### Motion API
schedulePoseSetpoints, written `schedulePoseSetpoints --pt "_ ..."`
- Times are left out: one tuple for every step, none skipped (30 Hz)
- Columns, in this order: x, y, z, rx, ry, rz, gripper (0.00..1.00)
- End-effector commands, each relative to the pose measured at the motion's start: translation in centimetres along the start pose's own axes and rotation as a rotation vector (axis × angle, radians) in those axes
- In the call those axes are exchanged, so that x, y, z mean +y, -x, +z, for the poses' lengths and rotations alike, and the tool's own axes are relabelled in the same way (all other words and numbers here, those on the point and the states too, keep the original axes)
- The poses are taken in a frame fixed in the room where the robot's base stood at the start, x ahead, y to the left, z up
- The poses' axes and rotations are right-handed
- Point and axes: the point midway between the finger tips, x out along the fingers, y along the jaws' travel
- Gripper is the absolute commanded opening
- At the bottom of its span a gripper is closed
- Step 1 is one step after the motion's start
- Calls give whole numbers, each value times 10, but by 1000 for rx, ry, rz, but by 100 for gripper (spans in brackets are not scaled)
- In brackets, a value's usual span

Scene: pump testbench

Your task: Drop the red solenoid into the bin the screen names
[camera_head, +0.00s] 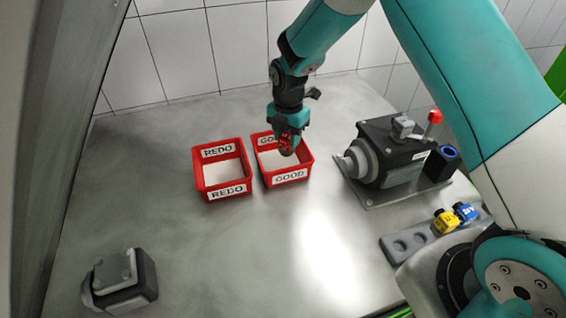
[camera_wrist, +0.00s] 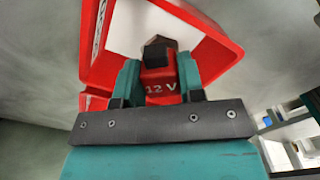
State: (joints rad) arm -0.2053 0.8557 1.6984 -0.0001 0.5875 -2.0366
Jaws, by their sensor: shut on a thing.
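My gripper (camera_head: 290,137) is shut on the red solenoid (camera_head: 285,142) and holds it over the GOOD bin (camera_head: 290,179). In the wrist view the solenoid (camera_wrist: 160,87) sits between the two teal fingers, with "12 V" readable on it and a dark tip pointing into the red bin (camera_wrist: 222,64). The REDO bin (camera_head: 227,191) stands just left of the GOOD bin. Both bins are red with white floors, and nothing shows inside them. The gripper hides part of the GOOD bin's back label. A dark device (camera_head: 122,281) stands at the lower left; no screen text is readable.
A grey and black pump (camera_head: 385,158) with a red-knobbed lever (camera_head: 434,117) stands right of the bins. A grey holder (camera_head: 408,244) at the right carries a yellow solenoid (camera_head: 446,221) and a blue one (camera_head: 466,212), beside empty round recesses. The table's front middle is clear.

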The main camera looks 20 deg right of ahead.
Motion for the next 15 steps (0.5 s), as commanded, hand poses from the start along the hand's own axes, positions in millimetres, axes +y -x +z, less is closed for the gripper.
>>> schedulePoseSetpoints --pt "0 1 0 -1 0 1 6" --pt "0 1 0 0 0 1 6" --pt "0 1 0 0 0 1 6" --pt "0 1 0 0 0 1 6" --pt "0 1 0 0 0 1 40" --pt "0 1 0 0 0 1 50" --pt "0 1 0 0 0 1 57" --pt "0 1 0 0 0 1 63" --pt "0 1 0 0 0 1 66" --pt "0 1 0 0 0 1 66" --pt "0 1 0 0 -1 0 66" --pt "0 1 0 0 -1 0 66" --pt "0 1 0 0 -1 0 66" --pt "0 1 0 0 -1 0 66" --pt "0 1 0 0 -1 0 66"
